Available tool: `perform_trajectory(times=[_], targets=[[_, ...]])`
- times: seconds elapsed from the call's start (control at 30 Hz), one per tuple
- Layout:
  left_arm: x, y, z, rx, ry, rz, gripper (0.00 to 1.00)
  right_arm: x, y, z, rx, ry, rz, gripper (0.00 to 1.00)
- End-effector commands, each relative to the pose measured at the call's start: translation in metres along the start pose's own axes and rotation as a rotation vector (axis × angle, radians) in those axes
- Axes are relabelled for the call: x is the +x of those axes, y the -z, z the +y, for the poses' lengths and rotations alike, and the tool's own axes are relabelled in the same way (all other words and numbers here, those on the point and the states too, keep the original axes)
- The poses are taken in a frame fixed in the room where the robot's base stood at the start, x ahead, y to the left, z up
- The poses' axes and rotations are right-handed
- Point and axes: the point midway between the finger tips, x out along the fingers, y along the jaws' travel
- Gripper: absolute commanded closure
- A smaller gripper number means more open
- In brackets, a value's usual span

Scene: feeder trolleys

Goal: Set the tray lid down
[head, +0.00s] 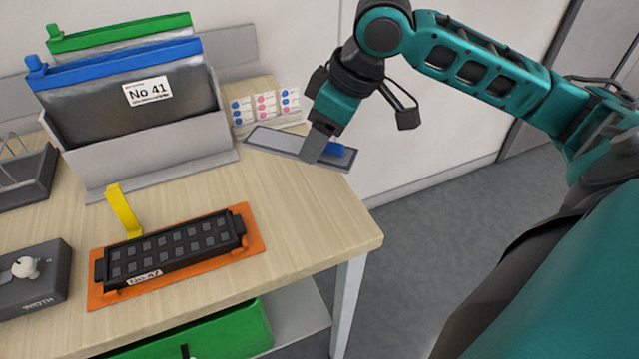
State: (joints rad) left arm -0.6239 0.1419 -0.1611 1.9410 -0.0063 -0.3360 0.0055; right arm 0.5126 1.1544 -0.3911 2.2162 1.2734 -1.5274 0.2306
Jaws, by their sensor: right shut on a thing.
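The tray lid (272,141), a flat grey-framed plate with a pale panel and a blue grip (337,149), is in the back right part of the head view. My right gripper (316,146) is shut on it from above. The lid's right end reaches past the table's right edge in the picture. I cannot tell whether the lid touches the table or hangs just above it. The black tray (172,254), with rows of square pockets and a white label, lies uncovered on an orange mat (255,243). My left gripper is not in view.
A grey holder (150,165) with blue-topped and green-topped folders, one marked "No 41", stands at the back left. A sticker card (266,104) stands behind the lid. A yellow strip (124,210) rises behind the tray. The wooden table (315,225) is clear right of the mat.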

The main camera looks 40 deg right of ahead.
Motion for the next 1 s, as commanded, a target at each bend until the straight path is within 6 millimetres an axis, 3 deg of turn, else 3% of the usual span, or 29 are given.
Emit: perform_trajectory(times=[0.03, 0.1, 0.43, 0.6, 1.0], targets=[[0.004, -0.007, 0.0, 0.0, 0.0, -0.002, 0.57, 0.016, -0.008, 0.0, 0.001, 0.002, -0.005, 0.75], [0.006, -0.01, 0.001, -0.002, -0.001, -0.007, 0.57, 0.028, -0.013, 0.0, 0.001, 0.002, -0.004, 0.75], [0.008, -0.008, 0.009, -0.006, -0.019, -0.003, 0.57, 0.054, -0.023, 0.0, 0.0, 0.001, -0.001, 0.75], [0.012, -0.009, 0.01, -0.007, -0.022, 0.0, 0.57, 0.079, -0.033, -0.001, 0.001, 0.003, -0.003, 0.75], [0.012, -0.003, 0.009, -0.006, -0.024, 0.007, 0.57, 0.085, -0.035, 0.0, 0.0, 0.001, 0.0, 0.75]])
